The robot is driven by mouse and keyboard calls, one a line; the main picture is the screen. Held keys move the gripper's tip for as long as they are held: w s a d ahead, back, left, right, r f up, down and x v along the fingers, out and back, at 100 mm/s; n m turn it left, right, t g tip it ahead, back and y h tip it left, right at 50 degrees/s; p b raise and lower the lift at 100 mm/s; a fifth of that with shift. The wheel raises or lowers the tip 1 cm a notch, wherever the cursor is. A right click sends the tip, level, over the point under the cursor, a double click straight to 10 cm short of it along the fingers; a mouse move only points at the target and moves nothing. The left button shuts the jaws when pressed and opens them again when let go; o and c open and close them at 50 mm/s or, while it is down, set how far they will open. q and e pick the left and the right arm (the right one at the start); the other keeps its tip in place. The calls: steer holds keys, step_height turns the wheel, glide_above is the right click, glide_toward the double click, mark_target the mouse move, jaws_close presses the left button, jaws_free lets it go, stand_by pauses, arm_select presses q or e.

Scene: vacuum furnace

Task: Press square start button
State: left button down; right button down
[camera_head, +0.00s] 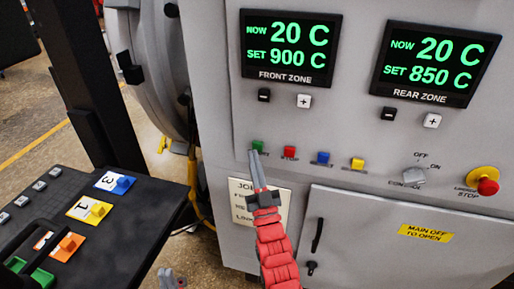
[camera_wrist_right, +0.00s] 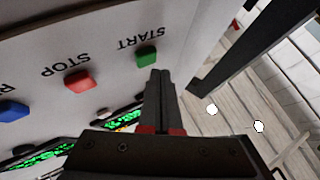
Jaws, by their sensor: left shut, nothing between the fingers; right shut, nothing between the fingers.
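The square green start button (camera_head: 258,145) is at the left end of the button row on the grey control panel. It also shows in the right wrist view (camera_wrist_right: 147,56), under the upside-down label START. My right gripper (camera_head: 255,157) is shut and empty, its fingertips just below the green button in the head view. In the right wrist view its fingertips (camera_wrist_right: 160,74) are close beside the button's lower edge; I cannot tell if they touch. My left gripper (camera_head: 172,279) is shut and empty at the bottom edge of the head view, away from the panel.
A red stop button (camera_head: 290,153), a blue button (camera_head: 322,158) and a yellow button (camera_head: 357,163) sit to the right. Further right are a selector switch (camera_head: 413,175) and a red emergency stop (camera_head: 487,186). A dark table (camera_head: 125,222) with coloured numbered pieces stands left.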

steer(key=shift+w+d, duration=0.1)
steer(key=shift+w, duration=0.25)
steer(key=shift+w+d+b, duration=0.15)
steer(key=shift+w+b, duration=0.25)
steer(key=shift+b, duration=0.15)
stand_by(0.5)
steer(key=shift+s, duration=0.1)
steer(key=shift+s+a, duration=0.3)
steer(key=shift+s, duration=0.45)
steer(key=s, duration=0.1)
steer(key=s+a, duration=0.1)
steer(key=s, duration=0.2)
steer(key=shift+s+a, duration=0.25)
steer(key=shift+s, duration=0.1)
stand_by(0.6)
